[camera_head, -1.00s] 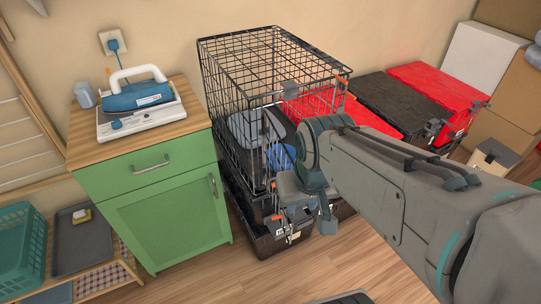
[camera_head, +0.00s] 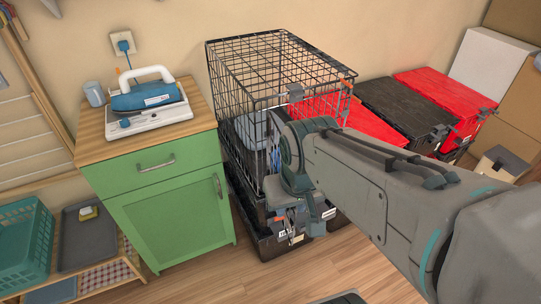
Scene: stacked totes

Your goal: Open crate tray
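The black wire crate (camera_head: 262,62) stands against the wall on top of dark totes (camera_head: 268,246). Its front side faces me and is partly hidden by my arm. A dark tray edge shows low on the crate, but most of it is hidden behind my wrist. My gripper (camera_head: 291,232) points down at the low front of the crate, close to the dark base and the tote below. The fingers are small and overlap dark parts with orange and white marks, so I cannot tell whether they touch or grip anything.
A green cabinet (camera_head: 165,215) with an iron (camera_head: 148,95) on top stands left of the crate. Red totes (camera_head: 445,95) and a black tote (camera_head: 403,108) stand to the right. A low shelf with a teal basket (camera_head: 22,245) is at far left.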

